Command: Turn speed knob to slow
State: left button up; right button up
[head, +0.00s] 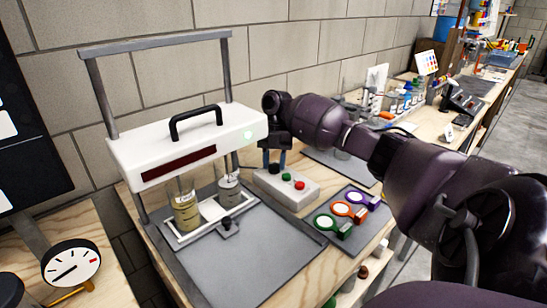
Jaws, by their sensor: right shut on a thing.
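A light grey control box (266,184) sits on the bench to the right of a white machine (190,147). The speed knob (274,169) is a small dark knob at the box's far left end, partly hidden by the fingers. A green button and a red button (300,185) are on the same top face. My right gripper (275,161) points down over the box, with its bluish fingers closed around the knob. The knob's pointer and any speed marks are too small to read. My left gripper is out of view.
Glass jars (186,211) stand in a rack under the machine. Three round-ended pieces, green, orange and purple (358,197), lie on a grey mat near the box. A dial gauge (71,263) is at lower left. The grey mat (245,262) in front is mostly clear.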

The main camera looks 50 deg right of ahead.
dwell(0.5)
jog(key=o, duration=0.9)
jog(key=shift+o, duration=0.2)
jog(key=shift+r, duration=0.1)
jog(key=v, duration=1)
jog(key=shift+r+p, duration=0.3)
jog(key=shift+w+d, duration=0.1)
